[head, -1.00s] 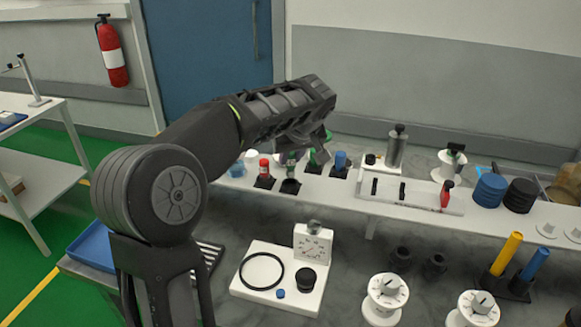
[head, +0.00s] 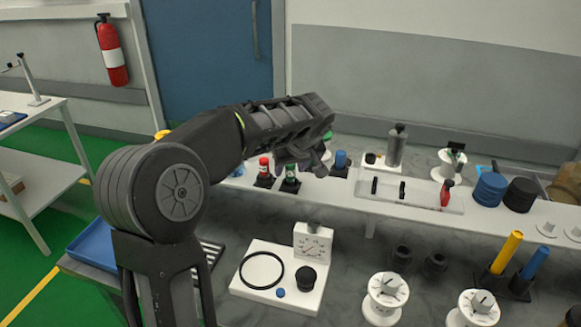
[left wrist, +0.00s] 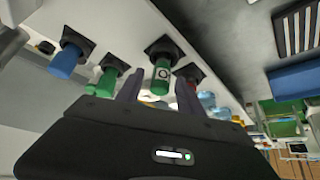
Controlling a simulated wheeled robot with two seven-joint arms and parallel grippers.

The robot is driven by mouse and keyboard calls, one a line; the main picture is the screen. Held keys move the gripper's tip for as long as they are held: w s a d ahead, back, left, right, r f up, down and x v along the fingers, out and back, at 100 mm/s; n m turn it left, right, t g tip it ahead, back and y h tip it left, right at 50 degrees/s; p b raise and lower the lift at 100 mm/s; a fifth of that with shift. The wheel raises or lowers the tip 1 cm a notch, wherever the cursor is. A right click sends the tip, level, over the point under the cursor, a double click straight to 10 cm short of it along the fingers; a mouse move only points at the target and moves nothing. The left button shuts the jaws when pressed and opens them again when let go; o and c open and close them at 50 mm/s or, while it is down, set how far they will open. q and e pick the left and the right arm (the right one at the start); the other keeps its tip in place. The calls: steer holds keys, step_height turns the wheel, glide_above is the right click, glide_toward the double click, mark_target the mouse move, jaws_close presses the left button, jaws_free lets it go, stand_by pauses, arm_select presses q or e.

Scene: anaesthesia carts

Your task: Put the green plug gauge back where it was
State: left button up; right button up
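The green plug gauge (head: 291,174), with a white ring mark on its side, stands upright in a black square holder (head: 290,187) on the white shelf. In the left wrist view the gauge (left wrist: 161,77) is between my two fingers, with its foot at the holder (left wrist: 164,47). My left gripper (head: 306,163) is just above and behind it in the head view. In the left wrist view the gripper (left wrist: 159,92) is open, with a gap on each side of the gauge. My right gripper is not in view.
A red plug (head: 264,167) stands beside it on the left, a blue plug (head: 341,159) on the right. Another green piece (head: 327,138) shows partly behind my gripper. A dial-gauge stand (head: 262,270) is on the bench in front.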

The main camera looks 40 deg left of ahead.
arm_select(q)
steer(key=shift+r, duration=0.1)
steer(key=shift+r, duration=0.2)
steer(key=v, duration=1.1)
steer(key=shift+s+d+r+b, duration=0.2)
steer(key=shift+d+r+b, duration=0.1)
steer(key=shift+b, duration=0.1)
